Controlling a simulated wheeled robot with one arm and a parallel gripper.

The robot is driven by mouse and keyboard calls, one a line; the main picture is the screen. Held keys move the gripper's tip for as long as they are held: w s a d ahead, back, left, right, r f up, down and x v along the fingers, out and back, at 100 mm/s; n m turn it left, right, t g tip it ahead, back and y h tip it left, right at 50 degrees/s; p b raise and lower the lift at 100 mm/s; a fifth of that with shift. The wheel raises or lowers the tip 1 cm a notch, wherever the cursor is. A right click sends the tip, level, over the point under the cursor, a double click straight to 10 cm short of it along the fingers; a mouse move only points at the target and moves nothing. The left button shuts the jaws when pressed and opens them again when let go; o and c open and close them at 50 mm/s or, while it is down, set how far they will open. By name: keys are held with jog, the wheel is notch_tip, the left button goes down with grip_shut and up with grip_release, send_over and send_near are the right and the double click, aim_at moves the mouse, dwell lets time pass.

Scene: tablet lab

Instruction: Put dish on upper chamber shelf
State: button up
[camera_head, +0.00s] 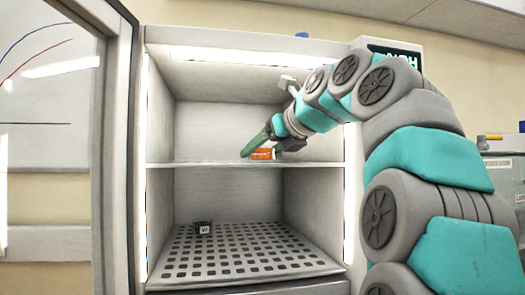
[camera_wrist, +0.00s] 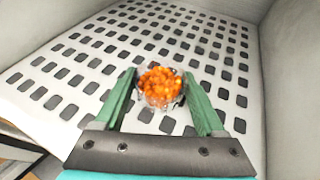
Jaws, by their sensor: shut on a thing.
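The dish (camera_head: 262,154) is small and clear, filled with orange pieces. It also shows in the wrist view (camera_wrist: 161,88), between two green fingers. My gripper (camera_head: 259,149) is shut on the dish, a finger on either side, inside the upper part of the chamber. The upper chamber shelf (camera_head: 215,164) shows edge-on in the head view, with the dish at its level. In the wrist view the perforated shelf (camera_wrist: 85,65) spreads out under and beyond the dish. I cannot tell whether the dish touches the shelf. Fingers hide parts of its sides.
The chamber's side walls (camera_head: 158,115) stand left and right of the shelf. The chamber door (camera_head: 118,150) is open at the left. The upper shelf looks otherwise empty.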

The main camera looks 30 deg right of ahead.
jog(key=o, duration=1.4)
jog(key=shift+c, duration=0.2)
jog(key=v, duration=1)
jog(key=shift+s+d+r, duration=0.1)
jog(key=shift+s+r, duration=0.1)
jog(key=shift+s, duration=0.05)
jog(key=shift+s+r, duration=0.2)
jog(key=shift+s, duration=0.4)
